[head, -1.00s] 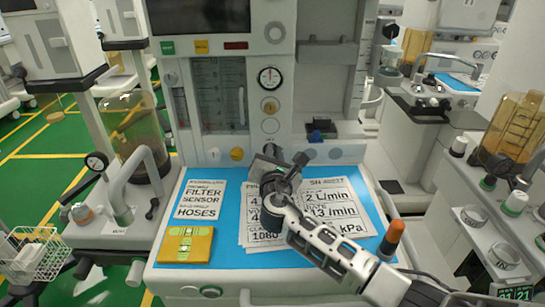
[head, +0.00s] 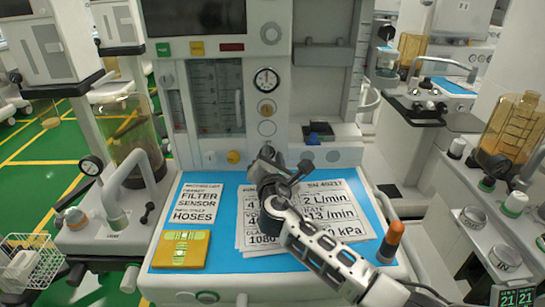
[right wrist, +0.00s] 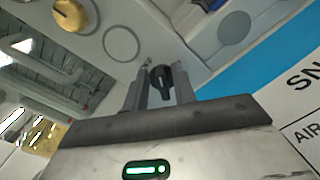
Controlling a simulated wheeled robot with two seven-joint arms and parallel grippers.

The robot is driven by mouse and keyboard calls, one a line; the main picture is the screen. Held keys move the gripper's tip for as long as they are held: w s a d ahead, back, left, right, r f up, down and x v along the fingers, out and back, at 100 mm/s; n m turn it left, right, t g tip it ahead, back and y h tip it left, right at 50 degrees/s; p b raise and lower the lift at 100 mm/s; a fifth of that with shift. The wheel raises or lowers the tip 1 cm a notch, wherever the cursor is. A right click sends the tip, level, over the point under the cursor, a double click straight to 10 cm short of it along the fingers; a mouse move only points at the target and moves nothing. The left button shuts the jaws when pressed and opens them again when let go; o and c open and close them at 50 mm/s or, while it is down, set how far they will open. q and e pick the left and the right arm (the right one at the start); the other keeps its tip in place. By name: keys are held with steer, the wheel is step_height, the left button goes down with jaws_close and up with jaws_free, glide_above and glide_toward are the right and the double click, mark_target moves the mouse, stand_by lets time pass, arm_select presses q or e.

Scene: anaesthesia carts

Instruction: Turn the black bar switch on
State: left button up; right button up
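The black bar switch (right wrist: 161,82) shows in the right wrist view as a short dark bar on the pale front panel of the cart. My right gripper (right wrist: 162,74) has its two fingers apart, one on each side of the bar. I cannot tell whether they touch it. In the head view my right gripper (head: 268,160) reaches to the lower panel, just above the blue work surface, and hides the switch. My left gripper is not in view.
The blue work surface (head: 225,262) holds printed sheets and a yellow block (head: 180,250). An orange-capped post (head: 391,240) stands at its right edge. A side unit with a jar flanks the left.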

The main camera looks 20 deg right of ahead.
steer(key=shift+s, duration=0.1)
steer(key=v, duration=1.6)
